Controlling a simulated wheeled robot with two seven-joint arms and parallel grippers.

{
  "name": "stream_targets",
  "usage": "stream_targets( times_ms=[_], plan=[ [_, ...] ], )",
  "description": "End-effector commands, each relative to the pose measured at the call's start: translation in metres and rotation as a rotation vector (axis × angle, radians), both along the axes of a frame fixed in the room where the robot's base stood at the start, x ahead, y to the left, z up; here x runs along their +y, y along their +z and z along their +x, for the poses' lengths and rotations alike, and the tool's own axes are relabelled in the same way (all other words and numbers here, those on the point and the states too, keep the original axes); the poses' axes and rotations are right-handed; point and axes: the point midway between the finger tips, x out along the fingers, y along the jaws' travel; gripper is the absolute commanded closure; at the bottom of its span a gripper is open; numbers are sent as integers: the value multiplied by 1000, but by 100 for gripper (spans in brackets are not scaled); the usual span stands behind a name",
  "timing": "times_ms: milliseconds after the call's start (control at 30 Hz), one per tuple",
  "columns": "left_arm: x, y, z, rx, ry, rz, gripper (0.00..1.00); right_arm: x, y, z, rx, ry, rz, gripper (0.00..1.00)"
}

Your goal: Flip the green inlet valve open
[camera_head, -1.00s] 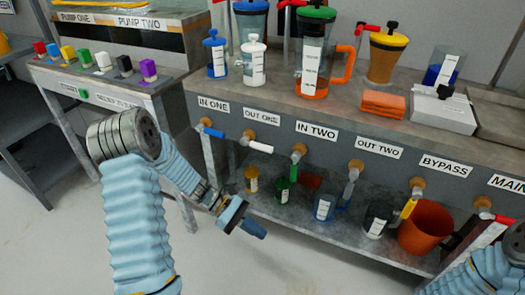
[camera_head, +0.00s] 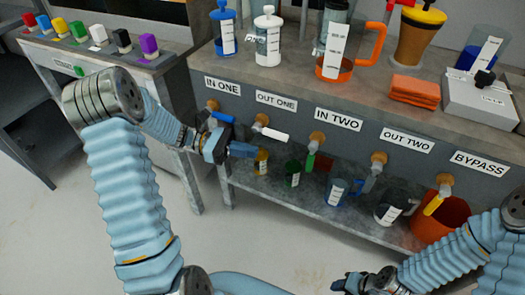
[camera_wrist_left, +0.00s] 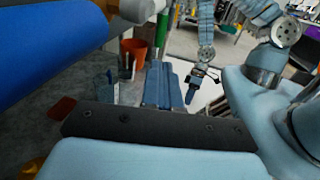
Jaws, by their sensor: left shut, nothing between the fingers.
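The green valve handle (camera_head: 310,162) hangs downward from its brass fitting (camera_head: 317,140) under the IN TWO label (camera_head: 339,119). It also shows in the left wrist view (camera_wrist_left: 162,30), beyond my fingers. My left gripper (camera_head: 243,150) is shut and empty, to the left of the green handle and apart from it. It is just below the blue handle (camera_head: 222,117) and left of the white handle (camera_head: 274,134). In the left wrist view my left fingers (camera_wrist_left: 163,85) are together. My right gripper (camera_head: 350,283) is low at the bottom of the head view; its jaws are too small to judge.
The blue handle (camera_wrist_left: 50,35) looms close in the left wrist view. Grey (camera_head: 371,184) and yellow (camera_head: 432,205) handles hang further right. The lower shelf holds several small jars and an orange bucket (camera_head: 440,222). Open floor lies in front.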

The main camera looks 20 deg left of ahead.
Motion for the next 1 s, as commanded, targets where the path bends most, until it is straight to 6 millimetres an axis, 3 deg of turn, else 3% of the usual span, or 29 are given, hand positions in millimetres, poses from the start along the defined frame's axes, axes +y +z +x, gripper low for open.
stream_targets(
  times_ms=[500, 700, 1000],
  plan=[
    [-102, 1, 15, 0, -5, -1, 100, 1, 10, 0, 0, 2, 1, 57],
    [-119, 1, 19, 0, -3, 0, 100, 1, 12, 0, 0, 2, 2, 57],
    [-122, 0, 20, -1, -1, 0, 100, 1, 12, 0, 0, 2, 2, 57]
  ],
)
